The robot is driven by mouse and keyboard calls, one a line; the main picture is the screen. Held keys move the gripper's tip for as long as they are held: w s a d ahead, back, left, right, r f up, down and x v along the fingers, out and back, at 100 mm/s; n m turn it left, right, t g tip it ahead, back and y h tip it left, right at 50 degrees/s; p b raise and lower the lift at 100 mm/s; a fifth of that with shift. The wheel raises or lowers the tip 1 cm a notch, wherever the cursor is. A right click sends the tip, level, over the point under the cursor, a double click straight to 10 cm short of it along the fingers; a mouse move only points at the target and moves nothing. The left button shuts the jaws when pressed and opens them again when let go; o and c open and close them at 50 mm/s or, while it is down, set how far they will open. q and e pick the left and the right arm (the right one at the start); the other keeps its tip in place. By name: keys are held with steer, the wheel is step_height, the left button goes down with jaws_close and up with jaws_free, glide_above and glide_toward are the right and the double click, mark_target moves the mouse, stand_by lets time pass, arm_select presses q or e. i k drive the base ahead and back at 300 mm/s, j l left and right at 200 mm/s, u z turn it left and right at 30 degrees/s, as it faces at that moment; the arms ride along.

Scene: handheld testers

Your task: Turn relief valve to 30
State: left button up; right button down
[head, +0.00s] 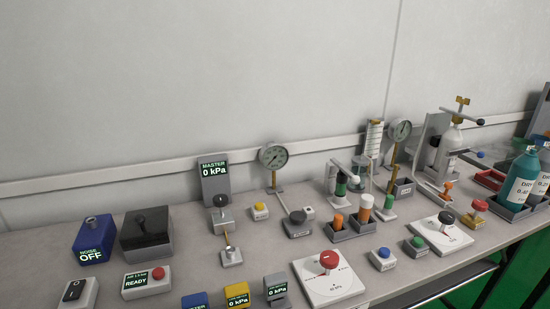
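No label in the head view clearly reads as relief valve. A red knob (329,259) sits on a white dial plate (346,288) at the front middle of the bench; the small print on the plate is too blurred to read. A black knob (446,217) sits on a similar white dial plate (460,238) further right. I cannot tell which of the two is the relief valve, nor their settings. Neither of my grippers shows in this view.
The bench (203,250) is crowded. A master display (214,170) reads 0 kPa, near a round gauge (273,156). Boxes and buttons stand at left, including a READY box (139,283). Blue bottles (519,178) and a gas cylinder (449,149) stand right.

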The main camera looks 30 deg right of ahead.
mark_target(329, 260)
steer(key=l+z, duration=0.2)
steer(key=z, duration=0.3)
steer(key=k+l+z, duration=0.1)
steer(key=l+z, duration=0.15)
steer(key=z, duration=0.2)
